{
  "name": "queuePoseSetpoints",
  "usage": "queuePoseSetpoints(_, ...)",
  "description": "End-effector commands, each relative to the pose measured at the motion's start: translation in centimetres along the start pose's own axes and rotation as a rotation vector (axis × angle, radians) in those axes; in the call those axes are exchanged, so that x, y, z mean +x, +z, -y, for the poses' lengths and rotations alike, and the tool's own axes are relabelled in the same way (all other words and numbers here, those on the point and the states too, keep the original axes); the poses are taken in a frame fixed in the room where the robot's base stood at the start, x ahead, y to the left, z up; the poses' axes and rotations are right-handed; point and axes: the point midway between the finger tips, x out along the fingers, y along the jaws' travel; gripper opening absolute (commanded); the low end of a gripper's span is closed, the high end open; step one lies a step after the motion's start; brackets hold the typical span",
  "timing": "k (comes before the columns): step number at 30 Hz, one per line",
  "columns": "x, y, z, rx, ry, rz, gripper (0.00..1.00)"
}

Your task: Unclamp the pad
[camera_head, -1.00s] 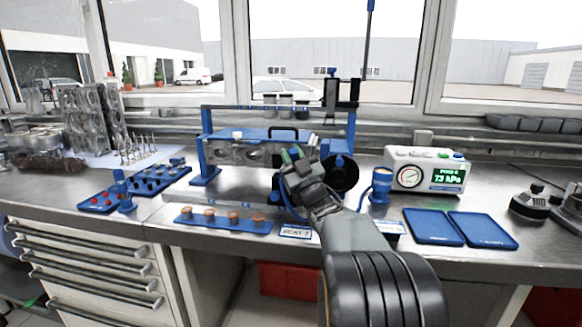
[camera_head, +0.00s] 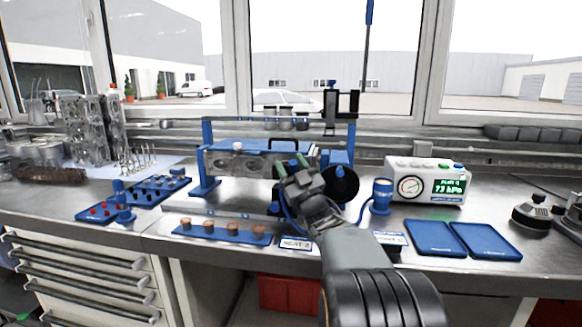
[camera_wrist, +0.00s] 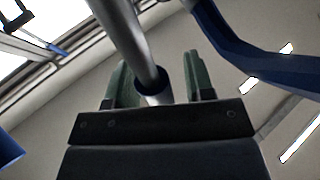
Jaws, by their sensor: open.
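My gripper (camera_head: 290,163) has green fingers and stands in front of the blue fixture frame (camera_head: 207,160), at its right half. In the wrist view the gripper (camera_wrist: 158,85) is open, with a grey metal rod (camera_wrist: 122,30) with a blue collar lying between the fingers. Contact with either finger cannot be told. A round black disc (camera_head: 342,184), perhaps the pad, shows just right of my gripper. A grey cylinder head (camera_head: 235,162) sits in the fixture. A tall blue-tipped lever (camera_head: 369,12) rises from a black clamp part (camera_head: 341,103) at the upper right. My gripper hides part of the fixture.
A gauge box (camera_head: 424,181) with a lit display stands right of the fixture, beside a blue cup stand (camera_head: 381,195). Two blue trays (camera_head: 434,238) lie at the front right. A blue strip with copper-coloured parts (camera_head: 222,232) lies in front of the fixture.

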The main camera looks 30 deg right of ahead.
Motion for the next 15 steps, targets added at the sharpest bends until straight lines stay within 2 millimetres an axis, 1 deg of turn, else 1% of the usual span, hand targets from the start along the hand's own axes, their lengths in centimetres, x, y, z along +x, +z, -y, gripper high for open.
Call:
queuePoseSetpoints(4,-0.3,0.0,0.0,0.0,0.0,0.001,0.48)
queuePoseSetpoints(7,-1.3,0.0,-0.1,-0.002,0.001,0.002,0.48)
queuePoseSetpoints(11,-3.6,0.1,-0.1,-0.002,0.002,0.002,0.48)
queuePoseSetpoints(13,-5.2,0.1,-0.1,-0.001,0.003,0.002,0.48)
queuePoseSetpoints(15,-6.5,-1.1,-0.5,-0.005,0.004,-0.001,0.48)
